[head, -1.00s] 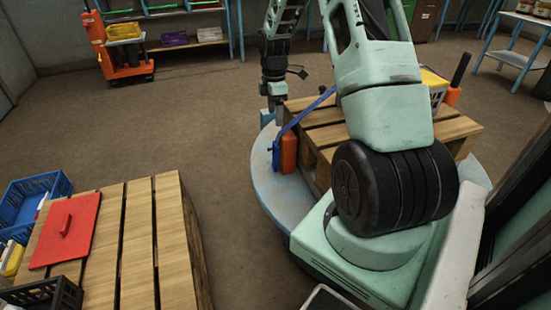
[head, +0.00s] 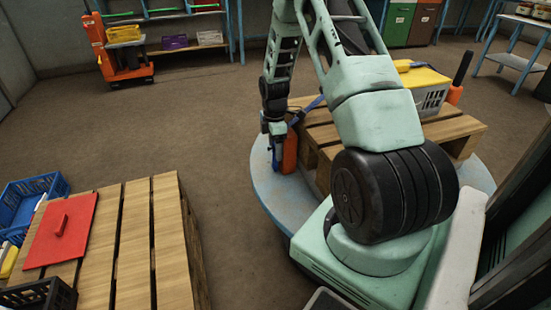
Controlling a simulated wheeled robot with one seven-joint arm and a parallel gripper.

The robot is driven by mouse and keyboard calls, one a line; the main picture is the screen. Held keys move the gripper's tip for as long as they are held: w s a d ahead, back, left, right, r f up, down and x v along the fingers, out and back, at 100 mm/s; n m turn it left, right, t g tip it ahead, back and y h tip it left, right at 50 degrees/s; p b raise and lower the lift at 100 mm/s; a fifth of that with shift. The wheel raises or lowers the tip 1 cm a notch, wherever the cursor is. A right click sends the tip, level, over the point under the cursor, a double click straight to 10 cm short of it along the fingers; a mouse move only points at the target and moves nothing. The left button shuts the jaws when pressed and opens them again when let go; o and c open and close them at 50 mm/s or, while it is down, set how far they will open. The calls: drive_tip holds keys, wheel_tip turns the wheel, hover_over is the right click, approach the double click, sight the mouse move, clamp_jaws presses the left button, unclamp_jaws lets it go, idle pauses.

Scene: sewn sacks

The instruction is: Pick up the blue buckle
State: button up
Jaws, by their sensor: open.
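The blue buckle (head: 276,157) shows as a small blue piece at the left edge of the wooden pallet, beside an orange upright object (head: 290,150). A blue strap (head: 309,107) runs from behind my gripper up to the right over the pallet. My gripper (head: 276,138) points down right above the buckle and covers its upper part. The jaws are open. The view is too small to tell whether the fingers touch or straddle the buckle.
The wooden pallet (head: 466,131) stands on a round blue-grey platform (head: 268,190). A grey crate (head: 430,97) with a yellow top is on it. Another pallet (head: 135,235) at the lower left holds a red lid (head: 62,230). Bare floor lies between them.

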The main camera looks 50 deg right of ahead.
drive_tip(key=shift+f, duration=0.1)
drive_tip(key=c, duration=1.1)
